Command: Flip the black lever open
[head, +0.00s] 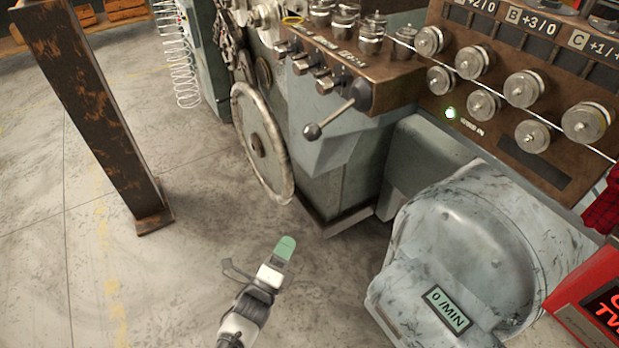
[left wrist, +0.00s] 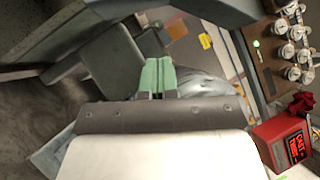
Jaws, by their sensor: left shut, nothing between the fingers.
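The black lever (head: 333,117) is on the front of the grey-green coiler. It has a round knob at its end and points down and to the left from a dark hub on the brown panel. My left gripper (head: 285,248) is below the lever and apart from it, over the concrete floor. Its green fingers are shut with nothing between them, and they also show in the left wrist view (left wrist: 158,75). I cannot make out the lever in the left wrist view. My right gripper is in neither view.
A large handwheel (head: 283,178) stands left of the lever. A rounded grey housing (head: 465,250) with a "0 /MIN" display is at the lower right, beside a red box (head: 590,315). A rusty post (head: 95,110) stands at the left. Open floor lies between post and machine.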

